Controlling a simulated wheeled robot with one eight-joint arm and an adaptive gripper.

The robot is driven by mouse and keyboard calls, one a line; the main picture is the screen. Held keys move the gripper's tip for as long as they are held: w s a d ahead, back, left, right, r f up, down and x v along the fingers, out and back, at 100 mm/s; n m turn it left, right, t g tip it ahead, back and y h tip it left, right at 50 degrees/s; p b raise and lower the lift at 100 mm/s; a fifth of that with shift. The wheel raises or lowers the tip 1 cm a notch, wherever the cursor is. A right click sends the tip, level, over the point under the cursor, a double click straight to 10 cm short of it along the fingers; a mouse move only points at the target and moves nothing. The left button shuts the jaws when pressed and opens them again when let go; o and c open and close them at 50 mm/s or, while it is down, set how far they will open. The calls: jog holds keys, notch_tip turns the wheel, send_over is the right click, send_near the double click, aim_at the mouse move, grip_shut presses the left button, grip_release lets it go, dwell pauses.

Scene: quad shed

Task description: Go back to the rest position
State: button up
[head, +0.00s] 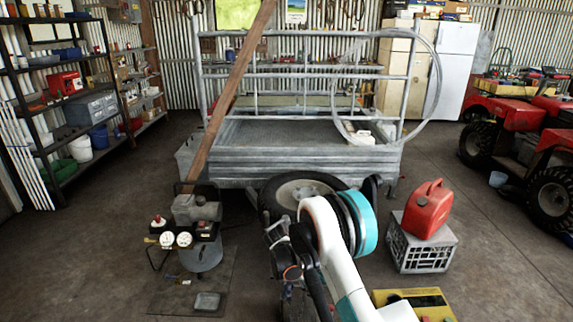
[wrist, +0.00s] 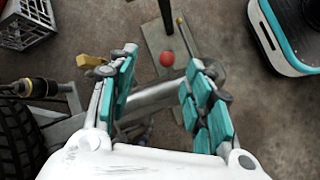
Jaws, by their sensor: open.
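My gripper (wrist: 162,65) is open in the wrist view, its two teal-padded fingers spread apart with nothing held between them. A small red ball-shaped knob (wrist: 167,59) shows between the fingertips, lower down near the floor; I cannot tell its exact distance. A grey metal bar (wrist: 150,97) runs below the fingers. In the head view my white arm with its teal ring reaches forward near the spare tyre (head: 297,192), and the fingers cannot be made out there.
A red fuel can (head: 428,208) sits on a grey crate (head: 422,248) at right. A compressor-like machine with gauges (head: 197,225) stands left of my arm. The trailer (head: 290,150) is ahead, with a wooden plank leaning on it.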

jog(key=s+d+r+m+t+y, duration=0.1)
jog(key=s+d+r, duration=0.15)
jog(key=r, duration=0.75)
jog(key=s+d+r+m+t+y, duration=0.1)
jog(key=s+r+m, duration=0.15)
jog(key=r, duration=0.65)
jog(key=s+d+r+t+y, duration=0.1)
jog(key=s+r+y, duration=0.15)
jog(key=r, duration=0.75)
jog(key=s+d+r+m+t, duration=0.25)
jog(key=s+r, duration=0.55)
jog(key=s, duration=0.4)
jog(key=s+m+t+y, duration=0.2)
jog(key=s+m+t, duration=0.1)
jog(key=s, duration=1)
jog(key=shift+a+m, duration=0.3)
jog(key=shift+m, duration=0.3)
